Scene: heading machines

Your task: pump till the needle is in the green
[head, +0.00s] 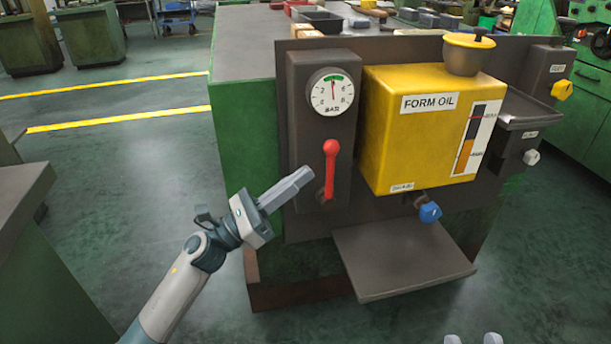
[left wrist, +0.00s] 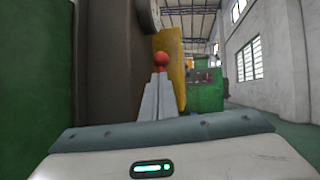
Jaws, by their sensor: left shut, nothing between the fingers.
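The pressure gauge (head: 332,92) on the dark panel has a white dial marked BAR. Its red needle points almost straight up, at the green band on top of the dial. Below it, the red pump lever (head: 330,165) stands upright with a round knob on top. My left gripper (head: 303,178) is shut and empty, just left of the lever and apart from it in the head view. In the left wrist view the red knob (left wrist: 160,60) shows beyond the closed fingers (left wrist: 157,98).
A yellow FORM OIL tank (head: 425,135) stands right of the lever, with a blue valve knob (head: 430,212) below. A grey drip tray (head: 405,265) juts out beneath. Yellow knob (head: 562,90) and white knob (head: 531,157) sit at right. Floor at left is open.

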